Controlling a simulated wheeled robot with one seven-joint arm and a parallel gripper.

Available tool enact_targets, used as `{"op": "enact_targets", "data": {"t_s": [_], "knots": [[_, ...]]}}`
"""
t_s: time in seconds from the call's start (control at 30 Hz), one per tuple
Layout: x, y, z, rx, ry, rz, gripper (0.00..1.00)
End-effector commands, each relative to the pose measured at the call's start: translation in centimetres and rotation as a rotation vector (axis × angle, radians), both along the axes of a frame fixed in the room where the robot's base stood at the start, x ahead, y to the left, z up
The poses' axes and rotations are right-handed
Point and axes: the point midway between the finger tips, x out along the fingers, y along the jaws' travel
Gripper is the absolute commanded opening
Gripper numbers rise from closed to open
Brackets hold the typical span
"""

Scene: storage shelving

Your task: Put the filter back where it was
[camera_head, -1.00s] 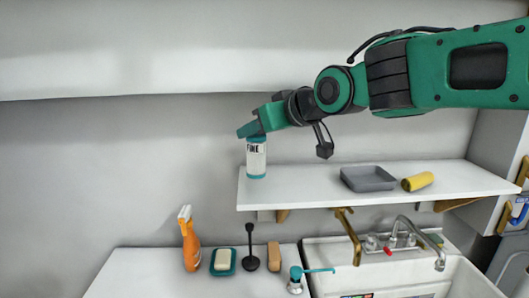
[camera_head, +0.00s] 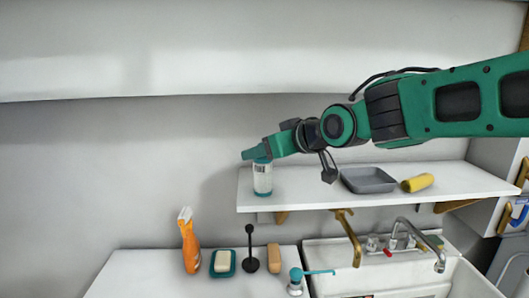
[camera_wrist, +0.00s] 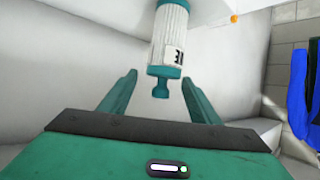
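The filter (camera_head: 262,180) is a white cylinder with teal ends. It stands upright at the left end of the wall shelf (camera_head: 310,195). My gripper (camera_head: 253,154) is at its top, reaching in from the right. In the wrist view the filter (camera_wrist: 171,38) extends away from the camera. Its teal cap and narrow knob face me, between the fingertips of my gripper (camera_wrist: 160,76). The fingers are apart, with a visible gap beside the knob.
A grey tray (camera_head: 368,180) and a yellow cylinder (camera_head: 418,183) lie further right on the shelf. Below are an orange spray bottle (camera_head: 189,245), a soap dish (camera_head: 223,268), a brown block (camera_head: 274,258) and a sink with a faucet (camera_head: 420,238). The shelf between filter and tray is mostly clear.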

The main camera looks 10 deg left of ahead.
Motion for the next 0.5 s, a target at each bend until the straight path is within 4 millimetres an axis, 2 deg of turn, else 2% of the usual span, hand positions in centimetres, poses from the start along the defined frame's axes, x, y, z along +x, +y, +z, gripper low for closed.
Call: {"op": "enact_targets", "data": {"t_s": [0.27,0.5], "knots": [[-0.2,0.0,0.1,0.0,-0.001,0.001,0.57],[-1.8,-1.9,1.4,0.002,-0.002,-0.001,0.57]]}}
